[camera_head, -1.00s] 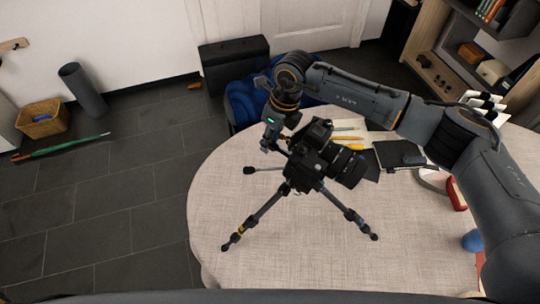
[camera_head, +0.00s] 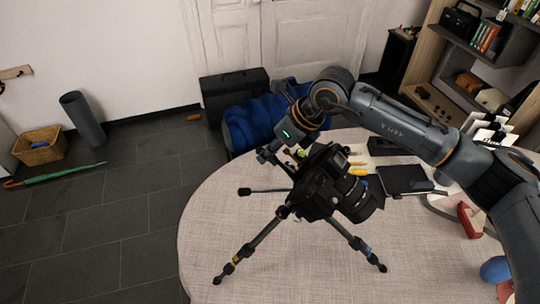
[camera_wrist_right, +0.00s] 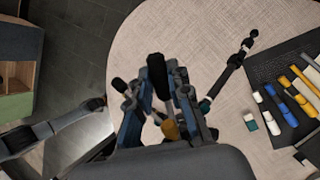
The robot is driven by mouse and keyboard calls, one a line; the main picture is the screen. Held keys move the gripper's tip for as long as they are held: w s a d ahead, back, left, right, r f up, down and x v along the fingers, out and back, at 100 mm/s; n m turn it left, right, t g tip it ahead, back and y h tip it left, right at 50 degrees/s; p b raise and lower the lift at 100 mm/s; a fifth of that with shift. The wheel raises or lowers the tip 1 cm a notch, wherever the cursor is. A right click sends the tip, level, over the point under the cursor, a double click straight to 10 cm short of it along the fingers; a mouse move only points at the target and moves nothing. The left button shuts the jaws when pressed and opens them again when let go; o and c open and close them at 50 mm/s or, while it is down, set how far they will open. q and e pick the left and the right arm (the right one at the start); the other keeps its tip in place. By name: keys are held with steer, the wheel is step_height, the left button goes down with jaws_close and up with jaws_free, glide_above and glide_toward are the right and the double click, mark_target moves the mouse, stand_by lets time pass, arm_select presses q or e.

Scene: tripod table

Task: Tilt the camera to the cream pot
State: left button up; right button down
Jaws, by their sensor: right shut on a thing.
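A black camera (camera_head: 322,172) with a thick lens (camera_head: 358,198) sits on a small tripod (camera_head: 258,240) on the round table (camera_head: 300,270). The lens points right and slightly down in the head view. My right gripper (camera_head: 272,152) is behind the camera, coming from the upper right. In the right wrist view, its fingers (camera_wrist_right: 157,105) are shut around a black handle (camera_wrist_right: 157,70), which looks like the tripod head's handle. The grip is partly hidden in the head view. I cannot pick out the cream pot with certainty. My left gripper is not in view.
A dark notebook (camera_head: 405,180), a red block (camera_head: 470,219) and a blue ball (camera_head: 495,269) lie on the table's right side. A blue chair (camera_head: 255,125) stands behind the table. A shelf unit (camera_head: 470,55) is at the upper right. The table's front left is clear.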

mark_target(297, 156)
steer(key=shift+r, duration=0.1)
stand_by(0.4)
steer(key=c, duration=1.2)
jaws_free()
steer(key=v, duration=1.2)
